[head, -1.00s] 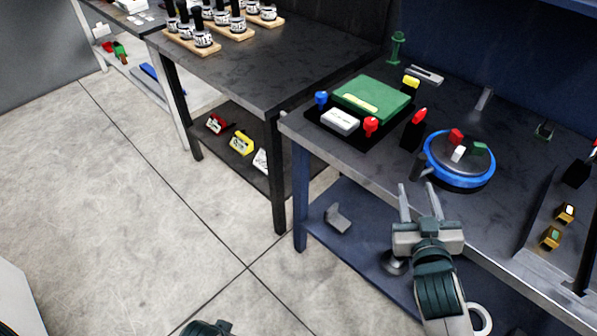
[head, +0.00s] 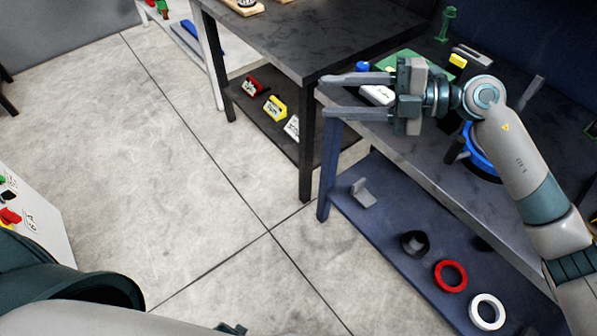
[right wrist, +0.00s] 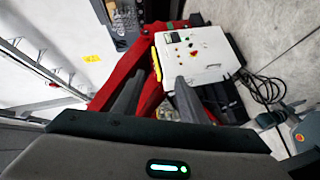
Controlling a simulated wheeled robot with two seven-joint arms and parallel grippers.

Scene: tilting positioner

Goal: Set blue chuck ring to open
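The blue chuck ring (head: 479,162) is around the round positioner on the right bench. My right forearm covers much of it, and the coloured pieces on its top are hidden. A dark handle sticks out at its left side. My right gripper (head: 327,96) is open and empty, fingers pointing left, in front of the bench's left end and left of the ring. In the right wrist view its two fingers (right wrist: 158,98) are apart with nothing between them. My left arm fills the lower left; only a dark scrap, perhaps of its gripper (head: 232,329), shows at the bottom edge.
A green block (head: 405,62), a white block (head: 378,95) and a blue knob (head: 362,67) are on the bench behind my right gripper. Black, red (head: 450,276) and white rings lie on the lower shelf. The right wrist view shows a white control box (right wrist: 195,55) and red framework.

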